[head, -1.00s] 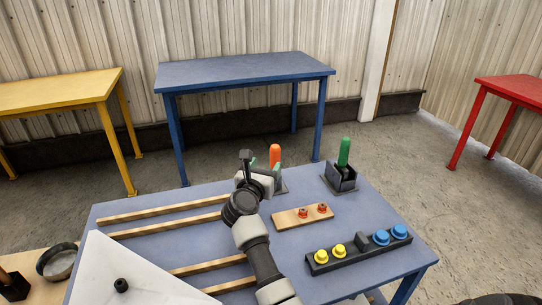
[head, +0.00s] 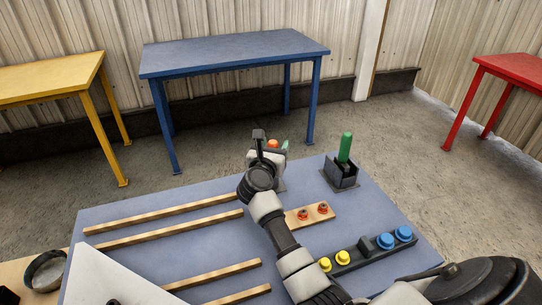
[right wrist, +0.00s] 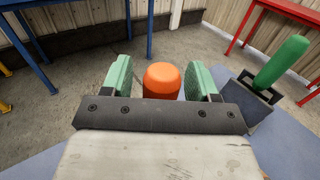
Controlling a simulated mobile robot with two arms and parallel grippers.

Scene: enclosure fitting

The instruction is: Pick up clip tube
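An orange tube (head: 273,143) stands at the far edge of the blue worktable, mostly hidden behind my right gripper (head: 270,151) in the head view. In the right wrist view, the orange tube (right wrist: 162,80) is between the green-padded fingers of my right gripper (right wrist: 160,80). The fingers are open, with a gap showing on each side of the tube. A green tube (head: 346,147) stands upright in a dark holder (head: 341,177) to the right. The frames do not show which tube is the clip tube. My left gripper is not in view.
Wooden strips (head: 165,233) lie on the blue worktable (head: 200,190). A wooden block with red pieces (head: 323,208) and a dark bar with yellow and blue knobs (head: 403,234) are at the right. A dark ring (head: 46,270) is at lower left.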

